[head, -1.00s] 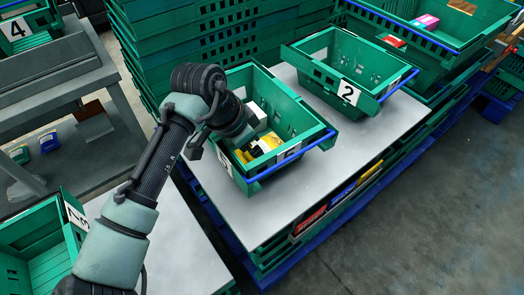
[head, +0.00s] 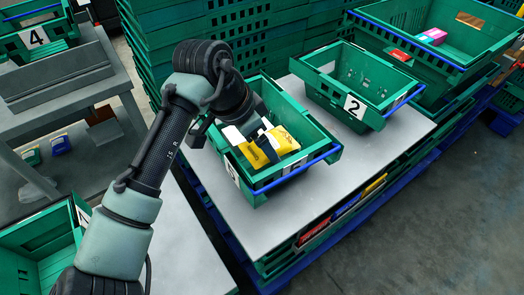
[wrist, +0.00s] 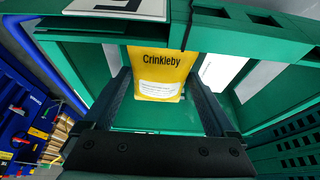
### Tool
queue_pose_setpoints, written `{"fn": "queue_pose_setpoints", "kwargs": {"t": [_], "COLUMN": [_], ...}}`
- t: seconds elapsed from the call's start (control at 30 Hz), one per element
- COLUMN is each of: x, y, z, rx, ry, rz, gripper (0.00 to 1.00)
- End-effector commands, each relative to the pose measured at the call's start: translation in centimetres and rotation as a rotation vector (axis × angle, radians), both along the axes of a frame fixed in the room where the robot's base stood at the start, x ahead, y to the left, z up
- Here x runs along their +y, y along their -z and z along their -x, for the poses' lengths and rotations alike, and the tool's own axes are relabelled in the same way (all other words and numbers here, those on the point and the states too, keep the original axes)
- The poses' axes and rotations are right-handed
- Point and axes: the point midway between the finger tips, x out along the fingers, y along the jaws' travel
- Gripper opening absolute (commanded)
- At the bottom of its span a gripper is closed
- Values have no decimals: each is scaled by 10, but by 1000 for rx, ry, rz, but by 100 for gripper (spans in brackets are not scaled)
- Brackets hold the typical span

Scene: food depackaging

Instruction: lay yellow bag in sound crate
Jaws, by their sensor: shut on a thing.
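The yellow bag (head: 286,140) is in my gripper (head: 266,147), over the inside of a green crate (head: 325,158) with a blue front bar. A dark finger crosses the front of the bag. In the wrist view the bag (wrist: 160,75), printed "Crinkleby", hangs between my two fingers (wrist: 162,103). Whether it touches the crate floor I cannot tell. Another green crate (head: 372,122), labelled 2, stands to the right and looks empty where its inside shows. Which crate is meant by sound, I cannot tell.
Both crates stand on a grey tabletop (head: 320,200) with bare room in front. White items (head: 235,136) lie in the crate beneath my gripper. Tall stacked green crates (head: 210,30) rise behind. A crate with a pink box (head: 433,36) is at upper right.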

Motion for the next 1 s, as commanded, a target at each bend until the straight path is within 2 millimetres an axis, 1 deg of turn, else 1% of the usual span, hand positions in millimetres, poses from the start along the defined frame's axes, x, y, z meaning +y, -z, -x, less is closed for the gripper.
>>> {"fn": "queue_pose_setpoints", "kwargs": {"t": [0.03,0.1,0.2,0.67,0.87,1.0], "x": [-1,-1,-1,-4,-11,-16], "y": [-14,-25,-36,-53,-69,-85], "z": [-1,0,0,1,5,9], "rx": [-3,-3,0,1,3,3], "ry": [1,1,1,-27,-80,-137], "rz": [2,1,0,3,5,6], "gripper": [37,37,37,37,37,37]}}
